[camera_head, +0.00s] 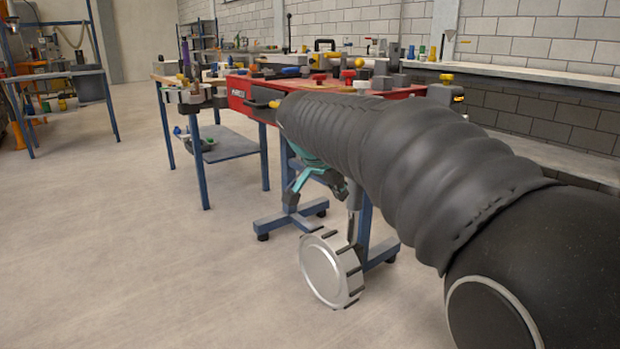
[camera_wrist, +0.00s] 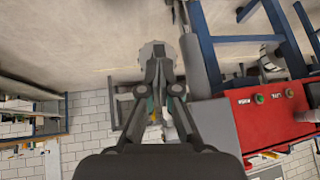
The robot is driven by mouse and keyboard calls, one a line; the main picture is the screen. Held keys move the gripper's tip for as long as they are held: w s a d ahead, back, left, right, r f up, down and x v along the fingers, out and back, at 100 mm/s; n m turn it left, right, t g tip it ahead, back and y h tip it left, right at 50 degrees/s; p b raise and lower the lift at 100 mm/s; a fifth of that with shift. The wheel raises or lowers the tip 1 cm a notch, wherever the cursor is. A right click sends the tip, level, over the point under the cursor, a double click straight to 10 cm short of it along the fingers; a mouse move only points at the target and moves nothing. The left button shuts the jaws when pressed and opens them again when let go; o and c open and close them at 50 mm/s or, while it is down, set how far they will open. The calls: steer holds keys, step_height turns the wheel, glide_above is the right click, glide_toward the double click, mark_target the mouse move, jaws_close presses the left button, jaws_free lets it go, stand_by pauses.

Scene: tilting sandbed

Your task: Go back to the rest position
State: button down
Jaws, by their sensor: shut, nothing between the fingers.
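My gripper (camera_head: 312,182) shows in the head view as teal and dark parts below the far end of my black-sleeved arm, partly hidden by it. It hangs in front of the red bench's legs, above a silver round disc (camera_head: 325,270) with a dark notched rim. In the wrist view my gripper (camera_wrist: 156,66) points up the picture, with its fingers together and empty. A pale round shape (camera_wrist: 158,48) shows behind the fingertips; I cannot tell whether they touch it.
A red bench (camera_head: 240,90) with tools stands behind my arm; its red side also shows in the wrist view (camera_wrist: 275,112). A blue-legged table (camera_head: 203,165) adjoins it. A shelf rack (camera_head: 60,75) stands far left. The floor at left is clear.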

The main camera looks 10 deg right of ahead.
steer(key=s+a+f+n+g+y+p, duration=0.1)
steer(key=s+a+f+n+y, duration=0.15)
steer(key=s+f+n, duration=0.5)
steer(key=s+r+n+y+p, duration=0.1)
steer(key=s+p, duration=0.3)
steer(key=s, duration=0.6)
steer(key=s+r+n+t+y+p, duration=0.1)
steer(key=s+r+n+p, duration=0.2)
steer(key=s, duration=0.7)
steer(key=shift+s+r+p, duration=0.3)
steer(key=shift+s+p, duration=0.1)
steer(key=shift+p, duration=0.65)
steer(key=shift+y, duration=0.25)
